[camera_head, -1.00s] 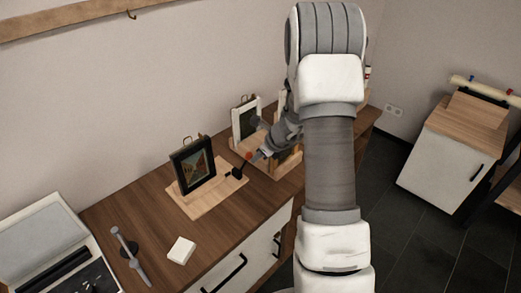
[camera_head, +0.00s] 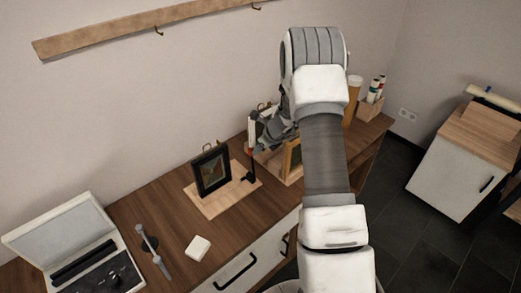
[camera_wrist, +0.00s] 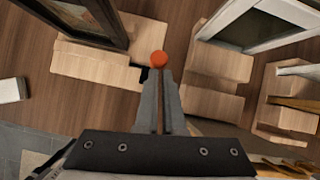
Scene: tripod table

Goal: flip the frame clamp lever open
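The dark picture frame (camera_head: 212,172) stands on a pale wooden base (camera_head: 222,202). A small black clamp (camera_head: 250,179) sits at the base's right end. Its lever with a red knob (camera_head: 249,150) stands roughly upright in the head view. My gripper (camera_head: 258,148) is beside the knob, partly hidden by my arm. In the wrist view, my gripper's two fingers (camera_wrist: 158,76) are close together with a narrow gap. The red knob (camera_wrist: 159,58) is right at their tips; I cannot tell whether they touch. The frame (camera_wrist: 82,20) and base (camera_wrist: 95,68) are at upper left.
A second, light frame (camera_wrist: 262,25) on wooden blocks is close on the right. A white block (camera_head: 198,247), a grey tool (camera_head: 153,251) and an open case (camera_head: 75,245) lie to the left. A holder with bottles (camera_head: 370,105) stands at the back right.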

